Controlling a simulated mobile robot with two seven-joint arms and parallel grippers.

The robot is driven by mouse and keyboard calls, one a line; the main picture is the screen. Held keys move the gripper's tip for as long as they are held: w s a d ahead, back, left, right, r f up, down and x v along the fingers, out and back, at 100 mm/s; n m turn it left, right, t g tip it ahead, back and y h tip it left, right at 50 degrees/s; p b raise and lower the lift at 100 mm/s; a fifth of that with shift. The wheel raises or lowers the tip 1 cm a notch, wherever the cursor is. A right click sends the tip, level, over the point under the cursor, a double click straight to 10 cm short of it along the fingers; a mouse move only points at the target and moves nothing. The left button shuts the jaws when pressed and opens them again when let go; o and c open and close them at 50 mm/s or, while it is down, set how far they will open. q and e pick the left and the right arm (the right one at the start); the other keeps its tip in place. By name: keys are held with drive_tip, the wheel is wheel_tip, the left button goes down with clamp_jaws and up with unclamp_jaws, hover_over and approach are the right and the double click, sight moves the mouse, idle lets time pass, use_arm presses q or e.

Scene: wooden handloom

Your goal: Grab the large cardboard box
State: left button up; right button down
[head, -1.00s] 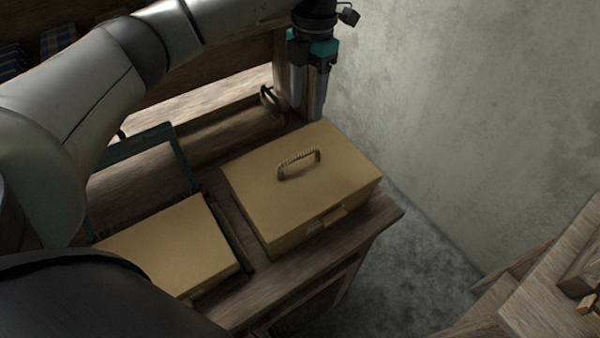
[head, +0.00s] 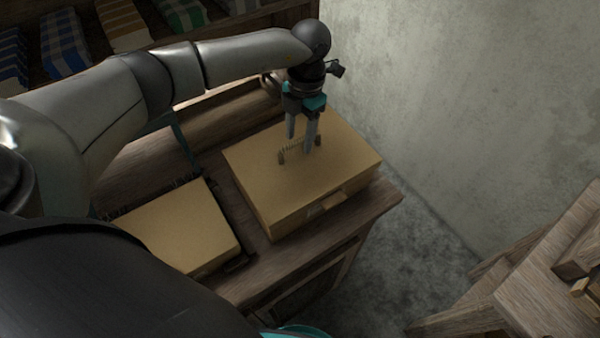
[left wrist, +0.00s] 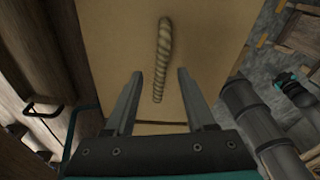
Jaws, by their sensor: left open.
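The large cardboard box (head: 255,185) sits closed on the wooden bench, with a rope handle (head: 287,153) on its lid. My left gripper (head: 300,146) is above the lid, pointing down at the handle, and partly hides it. In the left wrist view, the open fingers of my left gripper (left wrist: 158,80) lie on either side of the lower end of the rope handle (left wrist: 162,50), with the box lid (left wrist: 110,30) beneath. I cannot tell how far the fingertips are above the lid. My right gripper is not in view.
A smaller cardboard box (head: 180,225) sits left of the large one on the bench (head: 275,262). A grey wall (head: 440,110) rises to the right. Shelves with folded cloths (head: 65,40) are at the back left. A wooden table (head: 535,270) stands at the lower right.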

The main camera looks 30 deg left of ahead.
use_arm(q)
wheel_tip(320, 180, down, 2)
drive_tip(key=shift+s, duration=0.1)
clamp_jaws()
idle(0.5)
drive_tip(key=shift+r, duration=0.1)
idle(0.9)
